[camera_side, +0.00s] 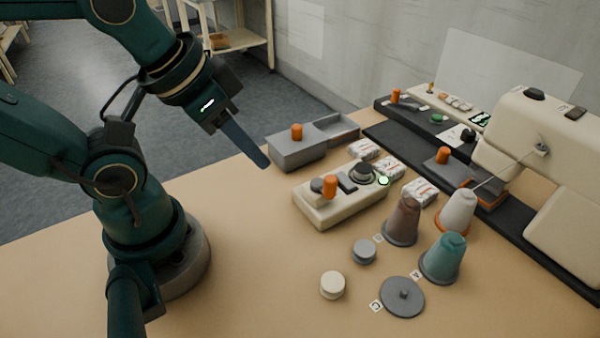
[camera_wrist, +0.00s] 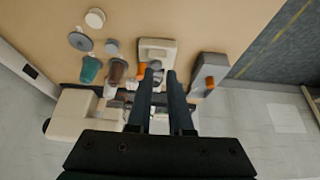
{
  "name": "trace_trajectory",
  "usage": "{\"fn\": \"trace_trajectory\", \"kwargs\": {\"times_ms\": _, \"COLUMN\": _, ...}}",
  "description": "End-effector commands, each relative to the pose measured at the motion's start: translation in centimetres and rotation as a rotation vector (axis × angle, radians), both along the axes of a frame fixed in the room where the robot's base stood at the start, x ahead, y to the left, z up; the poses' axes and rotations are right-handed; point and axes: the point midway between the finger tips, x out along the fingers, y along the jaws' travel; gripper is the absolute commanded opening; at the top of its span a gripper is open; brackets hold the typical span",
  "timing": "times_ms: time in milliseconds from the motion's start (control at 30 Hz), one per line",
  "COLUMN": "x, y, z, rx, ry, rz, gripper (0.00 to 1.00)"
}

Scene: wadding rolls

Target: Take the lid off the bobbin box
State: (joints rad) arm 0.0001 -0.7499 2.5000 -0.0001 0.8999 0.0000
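The grey bobbin box (camera_side: 290,159) stands on the table near its back edge, beyond the beige winder-like unit. A grey lid with an upright orange knob (camera_side: 297,131) covers its left part; the right part is an open compartment. The box also shows at the right in the wrist view (camera_wrist: 208,70), with its orange knob (camera_wrist: 209,83). My gripper (camera_side: 264,163) points down and to the right in the air, in front of and left of the box, apart from it. In the wrist view the two fingers (camera_wrist: 161,73) stand apart with nothing between them.
A beige unit (camera_side: 334,207) with an orange knob stands in front of the box. Brown (camera_side: 403,222), white (camera_side: 458,212) and teal (camera_side: 443,258) cones, small round pieces and a grey disc (camera_side: 402,297) lie rightward. A sewing machine (camera_side: 545,130) stands at right. The front-left table is clear.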

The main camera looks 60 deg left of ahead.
Motion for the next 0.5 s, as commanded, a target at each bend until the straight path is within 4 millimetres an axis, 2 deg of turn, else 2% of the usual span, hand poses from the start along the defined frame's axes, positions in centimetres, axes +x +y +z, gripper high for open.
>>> {"fn": "trace_trajectory", "kwargs": {"times_ms": 33, "x": 0.0, "y": 0.0, "z": 0.0, "rx": 0.0, "ry": 0.0, "rz": 0.0, "gripper": 0.42}}
{"fn": "trace_trajectory", "kwargs": {"times_ms": 100, "x": 0.0, "y": 0.0, "z": 0.0, "rx": 0.0, "ry": 0.0, "rz": 0.0, "gripper": 0.65}}
{"fn": "trace_trajectory", "kwargs": {"times_ms": 500, "x": 0.19, "y": 0.08, "z": 0.14, "rx": -0.017, "ry": -0.01, "rz": 0.041, "gripper": 0.65}}
